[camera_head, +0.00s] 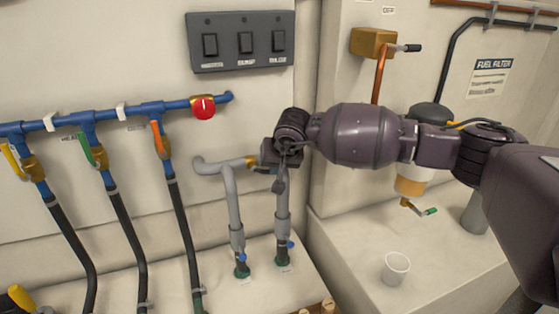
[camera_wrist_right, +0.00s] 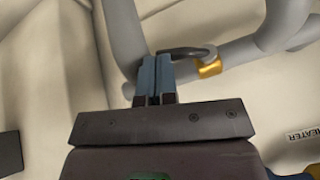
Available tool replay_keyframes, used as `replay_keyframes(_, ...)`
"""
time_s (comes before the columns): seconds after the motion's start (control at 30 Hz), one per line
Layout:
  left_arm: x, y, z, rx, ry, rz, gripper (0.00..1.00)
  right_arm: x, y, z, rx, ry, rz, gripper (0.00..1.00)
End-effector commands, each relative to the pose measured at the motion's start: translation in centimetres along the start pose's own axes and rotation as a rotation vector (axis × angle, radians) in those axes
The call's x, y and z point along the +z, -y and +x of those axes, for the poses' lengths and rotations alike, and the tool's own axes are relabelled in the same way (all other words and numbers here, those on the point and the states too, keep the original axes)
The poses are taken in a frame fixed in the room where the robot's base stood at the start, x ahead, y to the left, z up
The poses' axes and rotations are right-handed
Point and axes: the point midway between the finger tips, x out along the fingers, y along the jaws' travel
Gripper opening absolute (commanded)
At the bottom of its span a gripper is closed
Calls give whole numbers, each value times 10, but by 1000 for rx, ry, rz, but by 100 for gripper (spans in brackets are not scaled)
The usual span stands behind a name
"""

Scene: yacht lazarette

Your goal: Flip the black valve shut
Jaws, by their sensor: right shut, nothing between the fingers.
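The black valve handle shows in the right wrist view as a curved black lever (camera_wrist_right: 184,51) beside a brass fitting (camera_wrist_right: 209,68) on grey pipe. In the head view the brass fitting (camera_head: 251,161) sits on the grey pipe, just left of my right gripper (camera_head: 281,154), with the handle mostly hidden by the hand. In the right wrist view my right gripper (camera_wrist_right: 157,76) is shut and empty; its blue-grey fingertips overlap the near end of the lever. I cannot tell whether they touch it. My left gripper is not in view.
A blue manifold (camera_head: 60,121) carries yellow, green, orange and red handles at left. A switch panel (camera_head: 240,42) hangs above. At right are a brass box (camera_head: 372,43) with a black-tipped lever, a fuel filter (camera_head: 411,184) and a white cup (camera_head: 396,268).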

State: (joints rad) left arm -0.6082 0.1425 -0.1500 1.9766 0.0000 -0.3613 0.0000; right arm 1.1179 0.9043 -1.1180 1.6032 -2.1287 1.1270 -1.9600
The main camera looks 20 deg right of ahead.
Motion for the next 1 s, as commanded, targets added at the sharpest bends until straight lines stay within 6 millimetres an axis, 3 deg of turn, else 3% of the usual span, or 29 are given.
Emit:
replay_keyframes(0.37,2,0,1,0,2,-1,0,0,0,1,-6,2,4,0)
replay_keyframes(0.73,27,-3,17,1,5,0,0,5,-3,9,-190,43,114,0)
replay_keyframes(1.0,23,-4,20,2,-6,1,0,3,-2,6,-238,49,142,0)
